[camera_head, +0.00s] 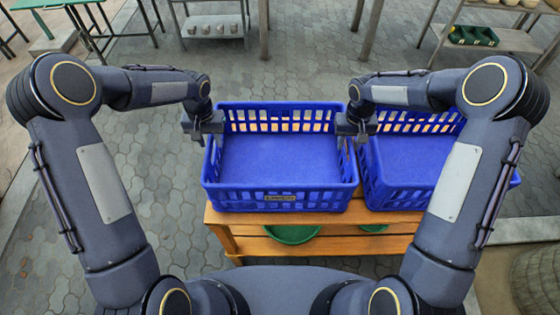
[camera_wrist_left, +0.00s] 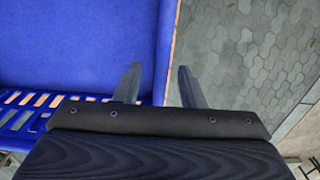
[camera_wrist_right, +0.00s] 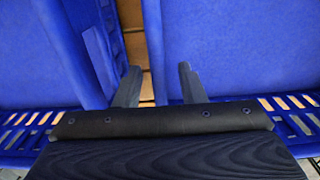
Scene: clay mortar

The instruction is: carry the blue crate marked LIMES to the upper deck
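A blue crate (camera_head: 280,160) with a small label plate on its near side stands on a wooden rack; the lettering is too small to read surely. It looks empty. My left gripper (camera_head: 204,128) is at its left rim, and the left wrist view shows the open fingers (camera_wrist_left: 157,85) on either side of the crate's side wall (camera_wrist_left: 166,50). My right gripper (camera_head: 355,130) is at its right rim. In the right wrist view the open fingers (camera_wrist_right: 157,85) straddle that wall (camera_wrist_right: 154,45). I see no finger pressing on either wall.
A second blue crate (camera_head: 412,160) stands close beside the first on the right, leaving a narrow gap. The wooden rack (camera_head: 300,218) has a lower level with green bowls (camera_head: 291,234). Tables with pots (camera_head: 470,36) stand at the back. Paving is clear on the left.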

